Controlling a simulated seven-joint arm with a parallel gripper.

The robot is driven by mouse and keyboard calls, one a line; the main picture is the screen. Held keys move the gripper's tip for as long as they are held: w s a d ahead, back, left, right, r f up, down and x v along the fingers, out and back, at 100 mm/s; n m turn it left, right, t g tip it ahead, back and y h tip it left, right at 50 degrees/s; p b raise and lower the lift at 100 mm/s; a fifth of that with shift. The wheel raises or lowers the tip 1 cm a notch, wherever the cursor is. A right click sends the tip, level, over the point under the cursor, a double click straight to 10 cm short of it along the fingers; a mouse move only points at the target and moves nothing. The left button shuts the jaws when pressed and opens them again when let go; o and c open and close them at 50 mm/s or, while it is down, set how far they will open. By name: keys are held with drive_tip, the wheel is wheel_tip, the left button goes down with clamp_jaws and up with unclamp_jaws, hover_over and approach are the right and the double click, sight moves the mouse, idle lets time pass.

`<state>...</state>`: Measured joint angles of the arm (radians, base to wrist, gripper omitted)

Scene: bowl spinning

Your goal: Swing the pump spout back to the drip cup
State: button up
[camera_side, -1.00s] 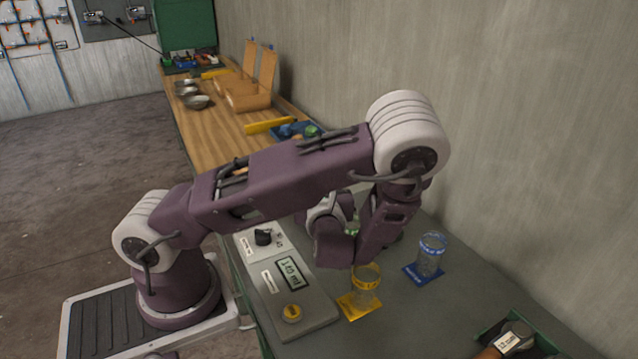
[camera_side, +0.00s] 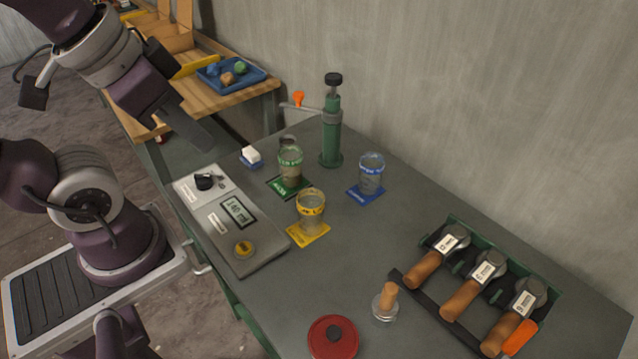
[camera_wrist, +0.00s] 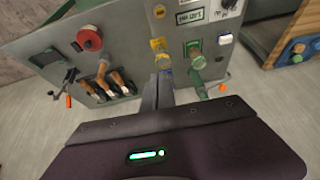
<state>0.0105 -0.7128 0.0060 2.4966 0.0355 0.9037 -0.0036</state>
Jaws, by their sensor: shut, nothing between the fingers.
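The green pump (camera_side: 331,135) stands upright near the wall with a black knob on top. Its thin grey spout (camera_side: 312,109) points left and carries an orange piece (camera_side: 298,98), which also shows in the wrist view (camera_wrist: 222,88). A small grey cup (camera_side: 288,141), probably the drip cup, is partly hidden behind the green-banded beaker (camera_side: 290,168). The spout's end appears above that area; I cannot tell exactly over which cup. My gripper (camera_side: 205,138) is shut and empty, raised left of the pump and apart from it. Its fingers (camera_wrist: 158,92) show in the wrist view.
A yellow-banded beaker (camera_side: 311,212) and a blue-banded beaker (camera_side: 371,176) stand on coloured mats near the pump. A grey control panel (camera_side: 262,258) lies at front left. A red lid (camera_side: 333,338) and a rack of wooden-handled tools (camera_side: 468,278) are at right.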

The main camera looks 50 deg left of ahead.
drive_tip(key=o, duration=0.7)
drive_tip(key=shift+n+h, duration=0.3)
drive_tip(key=shift+n, duration=0.6)
drive_tip(key=w+r, duration=0.3)
drive_tip(key=shift+w, duration=0.1)
drive_tip(key=shift+o, duration=1.4)
drive_tip(key=w+a+r+n+g, duration=0.1)
drive_tip(key=w+a+r+n, duration=0.1)
drive_tip(key=w, duration=0.3)
drive_tip(key=shift+w+h, duration=0.3)
drive_tip(key=n+g, duration=0.4)
drive_tip(key=n, duration=0.7)
hover_over(298, 93)
wheel_tip(298, 93, down, 11)
drive_tip(key=shift+y, duration=0.5)
wheel_tip(298, 93, down, 9)
drive_tip(key=shift+r, duration=0.15)
